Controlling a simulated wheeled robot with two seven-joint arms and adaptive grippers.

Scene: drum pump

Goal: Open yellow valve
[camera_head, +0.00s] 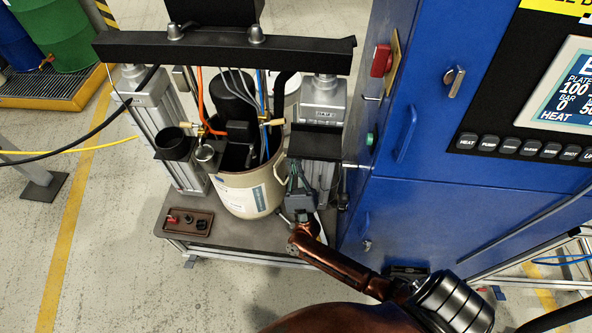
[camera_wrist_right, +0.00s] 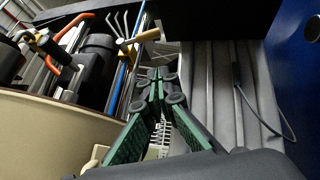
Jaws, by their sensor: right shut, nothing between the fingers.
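A small yellow-brass valve fitting (camera_head: 272,122) sits at the right side of the drum pump, above the drum's rim. It also shows in the right wrist view as a tan handle (camera_wrist_right: 140,39) at the upper middle, beside a blue hose. A second brass-coloured fitting (camera_head: 188,125) sits at the pump's left side. I cannot tell whether either valve is open. My right gripper (camera_head: 297,172) is at the drum's right edge, below and right of the right fitting and apart from it. In the right wrist view its green-padded fingers (camera_wrist_right: 157,80) are together with nothing between them. My left gripper is not in view.
The cream drum (camera_head: 250,192) stands on a grey platform (camera_head: 180,230) between two metal columns. A black crossbar (camera_head: 225,50) spans above. A blue cabinet (camera_head: 440,215) stands close on the right. Orange, blue and grey hoses crowd the drum top. A brown switch box (camera_head: 187,222) lies front left.

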